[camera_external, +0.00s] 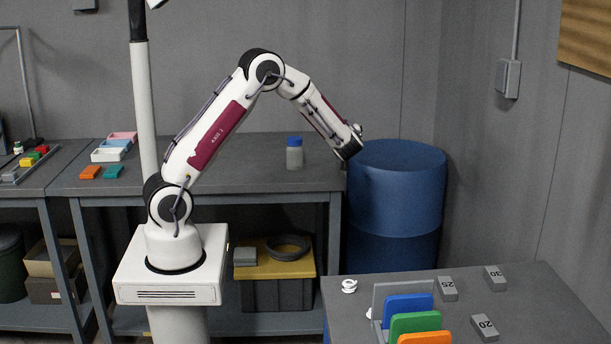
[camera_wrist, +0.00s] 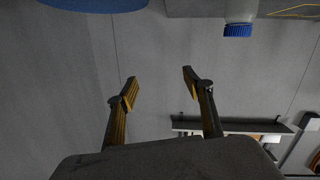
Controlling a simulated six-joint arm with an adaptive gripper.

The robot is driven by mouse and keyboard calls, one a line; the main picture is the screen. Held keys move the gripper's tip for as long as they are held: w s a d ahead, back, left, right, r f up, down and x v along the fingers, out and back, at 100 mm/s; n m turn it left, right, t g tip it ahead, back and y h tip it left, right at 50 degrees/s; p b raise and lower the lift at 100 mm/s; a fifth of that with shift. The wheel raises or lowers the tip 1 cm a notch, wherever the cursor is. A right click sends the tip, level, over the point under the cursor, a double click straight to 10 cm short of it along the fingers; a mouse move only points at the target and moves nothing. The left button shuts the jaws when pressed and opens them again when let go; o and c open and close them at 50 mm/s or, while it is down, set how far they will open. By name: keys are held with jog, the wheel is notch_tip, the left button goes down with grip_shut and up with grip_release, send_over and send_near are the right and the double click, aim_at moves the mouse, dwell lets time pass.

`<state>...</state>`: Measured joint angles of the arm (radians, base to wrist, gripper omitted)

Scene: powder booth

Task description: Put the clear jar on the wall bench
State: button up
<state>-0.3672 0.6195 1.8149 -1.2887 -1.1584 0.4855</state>
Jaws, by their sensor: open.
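The clear jar (camera_external: 294,158) has a blue lid and stands upright on the grey bench (camera_external: 235,160) along the back wall, near its right end. In the wrist view the jar (camera_wrist: 240,12) shows upside down at the top edge, partly cut off, lid downward. My gripper (camera_wrist: 160,78) is open and empty, its two fingers apart with only wall behind them. In the external view the end of my arm is to the right of the jar, apart from it, above the bench's right edge; the fingers are hard to make out there.
A blue drum (camera_external: 395,200) stands right of the bench. Small coloured trays (camera_external: 110,153) and blocks (camera_external: 90,172) sit at the bench's left. A front table (camera_external: 540,310) holds numbered grey blocks (camera_external: 495,277) and a rack with coloured plates (camera_external: 415,325). The bench middle is clear.

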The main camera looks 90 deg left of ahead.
jog(key=w+d+r+m+t+h, duration=0.3)
jog(key=w+d+r+t, duration=0.15)
jog(key=d, duration=0.35)
jog(key=w+d+r+m+t+h, duration=0.3)
jog(key=w+d+r+t, duration=0.15)
jog(key=d, duration=0.25)
jog(key=s+d+r+m+t+h, duration=0.1)
jog(key=s+d+r+m+h, duration=0.2)
jog(key=d, duration=0.6)
jog(key=s+d+r+m+t+h, duration=0.1)
jog(key=s+d+m+h, duration=0.2)
jog(key=d, duration=0.6)
jog(key=s+d+f+m+g+h, duration=0.2)
jog(key=s+d+m+h, duration=0.15)
jog(key=s+d, duration=0.4)
jog(key=s+d+f+m+g, duration=0.1)
jog(key=s+f, duration=0.3)
jog(key=s, duration=0.7)
jog(key=s+d+f+m+g, duration=0.2)
jog(key=s+d+f+g, duration=0.1)
jog(key=s, duration=0.9)
jog(key=shift+s+f+g+h, duration=0.2)
jog(key=shift+f+g+h, duration=0.25)
jog(key=shift+f+g, duration=0.2)
jog(key=shift+m, duration=0.25)
dwell(0.7)
